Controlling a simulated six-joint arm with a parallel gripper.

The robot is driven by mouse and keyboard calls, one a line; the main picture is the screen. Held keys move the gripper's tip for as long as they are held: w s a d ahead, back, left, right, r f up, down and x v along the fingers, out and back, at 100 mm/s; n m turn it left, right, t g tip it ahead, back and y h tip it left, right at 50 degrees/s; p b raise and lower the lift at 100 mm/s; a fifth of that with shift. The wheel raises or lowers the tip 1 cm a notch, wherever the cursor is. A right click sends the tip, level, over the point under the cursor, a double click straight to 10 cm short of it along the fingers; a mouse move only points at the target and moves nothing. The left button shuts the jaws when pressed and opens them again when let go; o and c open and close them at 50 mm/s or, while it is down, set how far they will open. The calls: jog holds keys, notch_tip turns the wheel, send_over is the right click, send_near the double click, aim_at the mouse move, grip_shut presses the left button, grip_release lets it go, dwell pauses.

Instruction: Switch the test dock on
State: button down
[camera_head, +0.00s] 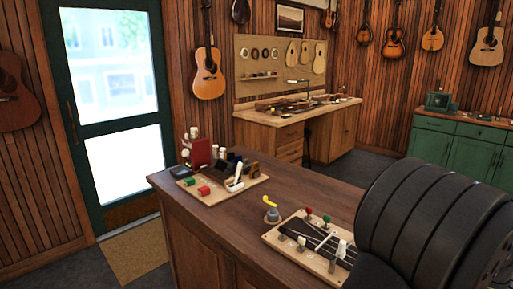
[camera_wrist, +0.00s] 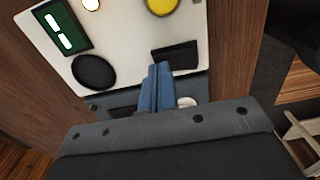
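In the wrist view, a cream panel (camera_wrist: 122,55) looks like the test dock. It carries a green plate with white marks (camera_wrist: 62,30), a round black part (camera_wrist: 95,72), a yellow round part (camera_wrist: 161,6) and a dark rectangular part (camera_wrist: 175,55). My gripper (camera_wrist: 160,68) has blue fingers pressed together with nothing seen between them. They reach over the panel just below the dark rectangular part; I cannot tell whether they touch it. A white part (camera_wrist: 187,101) is partly hidden beside the fingers. Neither my gripper nor this panel is seen in the head view.
On the wooden counter (camera_head: 215,220), a left tray (camera_head: 213,199) holds red and green blocks and small items. A grey holder with a yellow top (camera_head: 271,213) and a board with a stringed headstock (camera_head: 283,247) stand nearer. My black arm covers the right side.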

notch_tip(320, 180, up, 7)
dwell(0.7)
jog(key=shift+f, duration=0.2)
notch_tip(320, 180, down, 7)
jog(key=shift+r, duration=0.1)
dwell(0.3)
notch_tip(320, 180, up, 13)
jog(key=s+a+m, duration=0.1)
jog(key=m, duration=0.7)
jog(key=shift+s+a+m+t+h, duration=0.25)
jog(key=shift+s+m+t+h, duration=0.05)
jog(key=shift+s+m, duration=0.1)
dwell(0.9)
